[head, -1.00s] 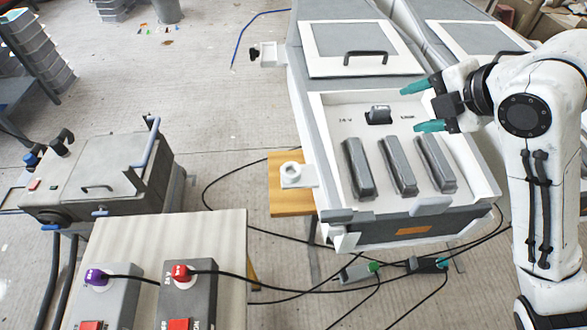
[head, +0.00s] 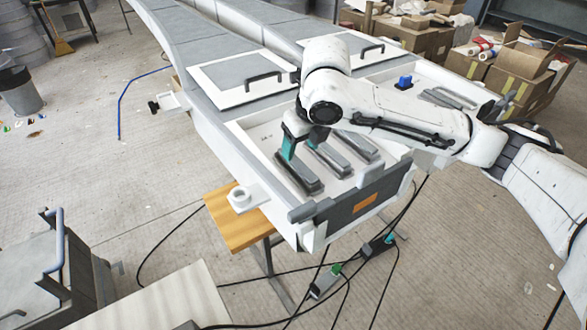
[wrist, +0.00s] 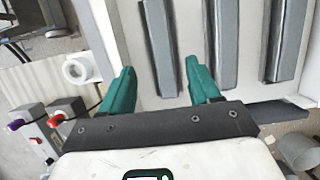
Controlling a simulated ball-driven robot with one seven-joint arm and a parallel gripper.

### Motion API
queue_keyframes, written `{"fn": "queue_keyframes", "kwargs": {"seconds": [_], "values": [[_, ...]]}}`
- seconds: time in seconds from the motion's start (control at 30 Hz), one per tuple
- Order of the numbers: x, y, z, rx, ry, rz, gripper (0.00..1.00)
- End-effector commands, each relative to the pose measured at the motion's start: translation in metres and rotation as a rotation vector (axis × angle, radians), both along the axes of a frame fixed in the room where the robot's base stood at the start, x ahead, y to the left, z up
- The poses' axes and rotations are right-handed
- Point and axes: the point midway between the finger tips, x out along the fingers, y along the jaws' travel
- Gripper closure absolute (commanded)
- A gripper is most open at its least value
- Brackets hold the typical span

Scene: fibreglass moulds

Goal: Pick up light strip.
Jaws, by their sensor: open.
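Several long grey bars lie side by side in a white open recess (head: 245,130) of the mould; I cannot tell which is the light strip. The leftmost bar (head: 303,182) lies under my gripper (head: 302,143), partly hidden by it in the head view. In the wrist view my gripper (wrist: 160,66) has its teal fingers apart, one on each side of the leftmost bar (wrist: 160,35), with nothing held. Whether the fingers are level with the bar or above it is unclear. A second bar (wrist: 221,40) and a third bar (wrist: 287,40) lie to the right.
A white lid with a black handle (head: 265,82) lies behind the recess. A white bracket (head: 242,198) sticks out at the left above a wooden board (head: 232,230). Cables run on the floor below. A second recess with a blue-topped part (head: 404,82) is to the right.

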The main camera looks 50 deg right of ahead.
Motion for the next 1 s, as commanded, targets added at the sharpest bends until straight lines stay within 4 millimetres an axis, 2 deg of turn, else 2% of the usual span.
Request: {"fn": "queue_keyframes", "kwargs": {"seconds": [0.23,0.5,0.8,1.0], "values": [[0.004,-0.002,-0.019,0.002,-0.001,-0.003,0.38],[0.013,-0.006,-0.053,0.001,-0.001,-0.003,0.38],[0.014,-0.006,-0.058,0.000,-0.002,-0.001,0.38],[0.014,-0.006,-0.058,0.000,-0.002,-0.001,0.56]]}}
